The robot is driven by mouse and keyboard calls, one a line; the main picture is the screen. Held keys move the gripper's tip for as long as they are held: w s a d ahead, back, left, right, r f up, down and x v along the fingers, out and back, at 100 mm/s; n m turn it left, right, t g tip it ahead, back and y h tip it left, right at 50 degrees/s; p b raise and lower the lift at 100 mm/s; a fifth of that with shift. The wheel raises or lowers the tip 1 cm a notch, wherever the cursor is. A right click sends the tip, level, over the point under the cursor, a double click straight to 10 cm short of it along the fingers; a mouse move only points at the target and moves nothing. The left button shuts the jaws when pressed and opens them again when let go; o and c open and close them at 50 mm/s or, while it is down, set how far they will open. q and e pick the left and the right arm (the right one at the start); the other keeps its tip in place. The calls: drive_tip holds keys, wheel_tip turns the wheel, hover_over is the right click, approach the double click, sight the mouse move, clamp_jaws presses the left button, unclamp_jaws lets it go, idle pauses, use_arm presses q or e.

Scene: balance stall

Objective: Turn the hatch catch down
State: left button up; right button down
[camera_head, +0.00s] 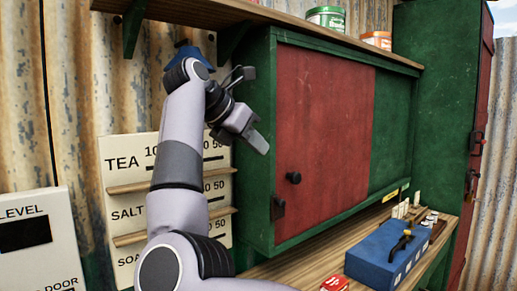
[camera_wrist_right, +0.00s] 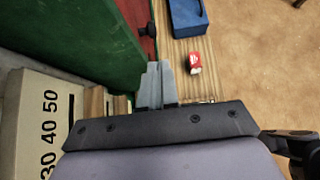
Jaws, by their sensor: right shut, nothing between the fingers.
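A green wall cabinet (camera_head: 258,150) has a red hatch panel (camera_head: 325,130) with a round black knob (camera_head: 293,178). A small dark catch (camera_head: 278,208) sits at the lower left of the red panel, below the knob; its exact turn is hard to tell. My right gripper (camera_head: 258,142) is in front of the cabinet's green left side, above and left of the catch and apart from it. In the wrist view its fingers (camera_wrist_right: 156,82) are together and empty, with the red panel (camera_wrist_right: 147,18) and a dark knob (camera_wrist_right: 149,30) beyond. My left gripper is out of view.
Below the cabinet, a wooden counter (camera_head: 285,268) holds a blue box (camera_head: 385,258) and a red item (camera_head: 335,284). Tins (camera_head: 326,18) stand on the shelf above. A price board (camera_head: 130,205) with narrow ledges is behind my arm. A tall green cabinet (camera_head: 430,90) stands right.

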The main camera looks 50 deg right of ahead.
drive_tip(key=m+g+h+b, duration=0.1)
drive_tip(key=m+h+b, duration=0.3)
drive_tip(key=m+b, duration=0.5)
approach(279, 204)
wheel_tip(279, 204, up, 4)
drive_tip(key=a, duration=0.2)
drive_tip(key=a+f+m+h+b, duration=0.3)
drive_tip(key=a+f+m+b, duration=0.2)
drive_tip(key=m, duration=0.4)
drive_tip(key=shift+w+a+f, duration=0.3)
drive_tip(key=shift+w+f, duration=0.05)
drive_tip(key=shift+f, duration=0.55)
drive_tip(key=d, duration=0.4)
drive_tip(key=s+d, duration=0.1)
drive_tip(key=d, duration=0.4)
drive_tip(key=d+p, duration=0.1)
drive_tip(key=d, duration=0.4)
drive_tip(key=shift+s+f, duration=0.15)
drive_tip(key=shift+s, duration=0.15)
